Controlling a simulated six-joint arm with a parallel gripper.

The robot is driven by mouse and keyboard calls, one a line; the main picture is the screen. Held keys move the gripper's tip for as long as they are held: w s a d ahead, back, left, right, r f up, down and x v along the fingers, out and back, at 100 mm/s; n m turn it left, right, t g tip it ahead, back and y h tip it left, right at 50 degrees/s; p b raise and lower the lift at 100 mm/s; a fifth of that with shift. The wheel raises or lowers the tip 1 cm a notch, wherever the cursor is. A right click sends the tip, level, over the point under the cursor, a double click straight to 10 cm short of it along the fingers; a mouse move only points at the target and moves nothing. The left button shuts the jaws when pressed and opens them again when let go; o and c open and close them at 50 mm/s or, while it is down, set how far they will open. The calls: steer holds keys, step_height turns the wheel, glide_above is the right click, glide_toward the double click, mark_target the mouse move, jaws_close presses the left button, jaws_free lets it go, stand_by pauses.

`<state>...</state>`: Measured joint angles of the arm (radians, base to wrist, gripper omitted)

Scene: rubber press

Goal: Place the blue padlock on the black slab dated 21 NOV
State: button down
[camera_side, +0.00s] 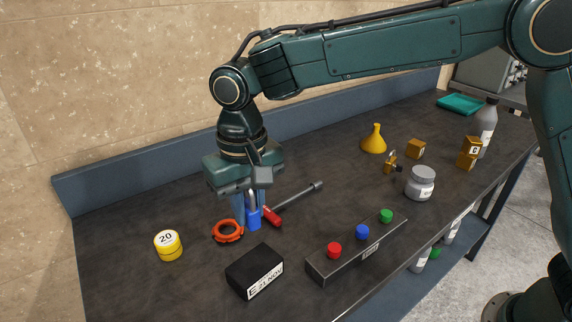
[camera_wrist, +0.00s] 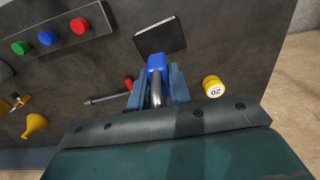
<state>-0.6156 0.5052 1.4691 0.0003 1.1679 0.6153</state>
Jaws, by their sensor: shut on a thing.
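The blue padlock (camera_side: 253,217) is held in my gripper (camera_side: 246,212), which points down with its fingers on either side of it. In the wrist view the padlock (camera_wrist: 157,64) shows its blue body and steel shackle between the two fingers of my gripper (camera_wrist: 158,82). In the side view it is just behind the black slab; I cannot tell whether it touches the table. The black slab (camera_side: 252,268) lies near the front edge, its white label reading "E 21 NOV". The slab (camera_wrist: 160,36) is beyond the padlock in the wrist view, its top bare.
An orange ring (camera_side: 228,231) and a red-handled tool (camera_side: 298,203) lie close to my gripper. A yellow weight marked 20 (camera_side: 168,245) is at left. A button box (camera_side: 355,250) stands right of the slab.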

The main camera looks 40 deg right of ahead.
glide_above(254, 263)
step_height(254, 263, down, 6)
steer(key=shift+f, duration=0.1)
steer(key=shift+f, duration=2.1)
steer(key=c, duration=1.3)
jaws_free()
steer(key=shift+f, duration=0.1)
step_height(254, 263, up, 12)
steer(key=shift+f, duration=0.2)
steer(key=shift+r, duration=0.35)
